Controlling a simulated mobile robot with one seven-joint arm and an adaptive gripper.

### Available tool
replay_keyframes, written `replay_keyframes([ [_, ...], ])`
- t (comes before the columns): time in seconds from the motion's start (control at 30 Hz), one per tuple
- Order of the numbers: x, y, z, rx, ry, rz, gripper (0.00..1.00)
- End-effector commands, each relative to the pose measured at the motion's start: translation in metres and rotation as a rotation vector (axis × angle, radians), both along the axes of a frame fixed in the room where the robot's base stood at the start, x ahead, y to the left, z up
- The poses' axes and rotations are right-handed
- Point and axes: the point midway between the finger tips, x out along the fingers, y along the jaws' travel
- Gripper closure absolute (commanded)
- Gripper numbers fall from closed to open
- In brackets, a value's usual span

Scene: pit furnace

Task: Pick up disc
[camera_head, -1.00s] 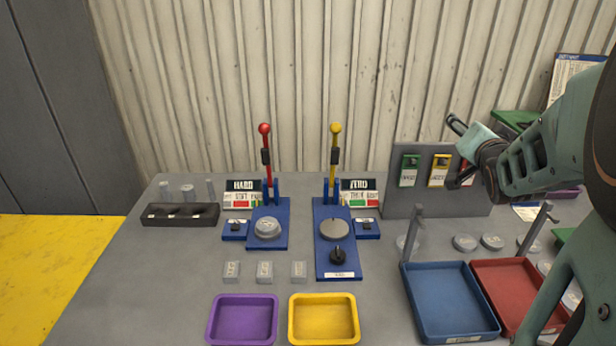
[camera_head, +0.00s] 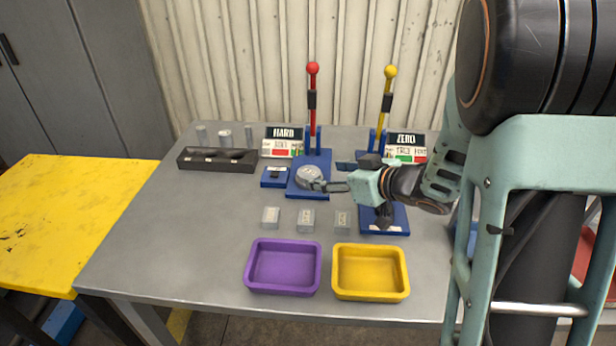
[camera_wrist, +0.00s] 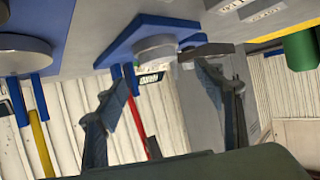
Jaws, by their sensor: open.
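A round grey disc (camera_head: 309,177) lies on the blue base (camera_head: 300,192) of the red-levered HARD press. The disc also shows in the wrist view (camera_wrist: 155,47), which looks upside down. My gripper (camera_head: 335,177) comes in from the right, with one fingertip beside the disc's right edge in the head view. In the wrist view my gripper (camera_wrist: 163,75) has its two fingers spread apart, with the disc beyond and between them. I cannot tell whether a finger touches the disc.
The red lever (camera_head: 312,110) stands upright behind the disc. Several small clear blocks (camera_head: 306,220) lie in front. A purple tray (camera_head: 283,267) and a yellow tray (camera_head: 370,272) sit at the front edge. A black rack (camera_head: 217,160) is at left. The left front tabletop is clear.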

Motion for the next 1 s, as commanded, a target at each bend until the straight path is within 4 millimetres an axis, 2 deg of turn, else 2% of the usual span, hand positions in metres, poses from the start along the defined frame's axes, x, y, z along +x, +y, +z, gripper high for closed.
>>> replay_keyframes([
  [0.5,0.038,0.035,-0.028,-0.001,-0.001,-0.001,0.37],
  [0.77,0.042,0.037,-0.027,-0.001,-0.002,-0.004,0.37],
  [0.87,0.042,0.037,-0.028,-0.001,-0.002,-0.004,0.45],
  [1.0,0.042,0.037,-0.027,-0.001,-0.002,-0.004,0.6],
])
